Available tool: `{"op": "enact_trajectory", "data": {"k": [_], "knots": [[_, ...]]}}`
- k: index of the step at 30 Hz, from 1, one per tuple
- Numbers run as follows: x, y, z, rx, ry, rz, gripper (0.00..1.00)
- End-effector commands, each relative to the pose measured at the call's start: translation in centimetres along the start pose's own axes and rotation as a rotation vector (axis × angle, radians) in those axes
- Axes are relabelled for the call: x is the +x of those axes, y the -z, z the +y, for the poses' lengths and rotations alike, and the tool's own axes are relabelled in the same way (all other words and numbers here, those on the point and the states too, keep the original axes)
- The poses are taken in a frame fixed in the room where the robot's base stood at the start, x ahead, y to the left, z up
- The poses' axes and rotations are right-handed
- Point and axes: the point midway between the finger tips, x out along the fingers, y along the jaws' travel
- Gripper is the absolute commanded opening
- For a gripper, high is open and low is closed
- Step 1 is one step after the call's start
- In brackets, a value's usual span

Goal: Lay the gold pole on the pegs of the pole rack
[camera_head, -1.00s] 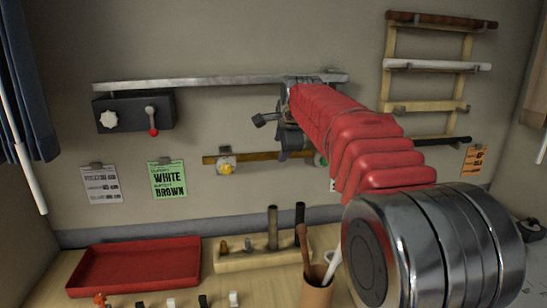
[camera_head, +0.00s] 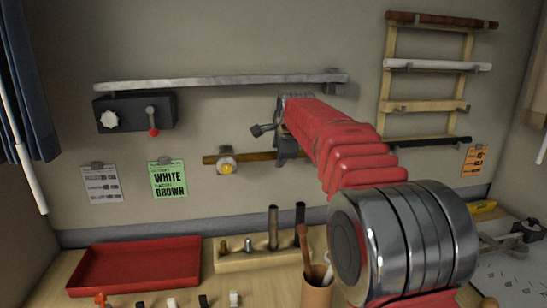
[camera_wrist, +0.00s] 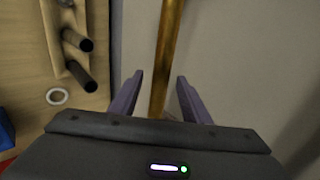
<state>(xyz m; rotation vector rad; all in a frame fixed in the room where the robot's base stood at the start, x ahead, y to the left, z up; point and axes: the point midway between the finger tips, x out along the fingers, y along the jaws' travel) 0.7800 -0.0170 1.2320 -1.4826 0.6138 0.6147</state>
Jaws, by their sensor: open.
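The gold pole (camera_head: 258,157) lies level against the back wall, in a metal holder with a yellow knob (camera_head: 227,160); its right part is hidden behind my arm. My gripper (camera_head: 284,150) is at the pole, partly hidden by my red-sleeved arm. In the wrist view the gold pole (camera_wrist: 167,50) runs between the open fingers of my gripper (camera_wrist: 160,78), with a gap at each side. The pole rack (camera_head: 388,84) hangs at the right of the wall. A brown, a white and a black pole lie on it; the third row of pegs (camera_head: 400,110) is bare.
A grey rail (camera_head: 220,82) runs above the gold pole, with a black box (camera_head: 120,114) under its left end. Below are a red tray (camera_head: 135,268), a wooden block with upright pegs (camera_head: 235,262) and a brown cup (camera_head: 316,295).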

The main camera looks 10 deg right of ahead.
Motion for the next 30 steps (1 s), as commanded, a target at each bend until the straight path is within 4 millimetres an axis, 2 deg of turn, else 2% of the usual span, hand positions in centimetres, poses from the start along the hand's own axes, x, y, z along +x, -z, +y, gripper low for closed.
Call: {"op": "enact_trajectory", "data": {"k": [10,27,30], "knots": [[-0.03,0.05,0.0,0.0,0.0,0.0,0.43],[-0.01,0.08,0.04,0.001,-0.001,0.001,0.03],[0.0,0.08,0.05,0.001,-0.001,0.001,0.0]]}}
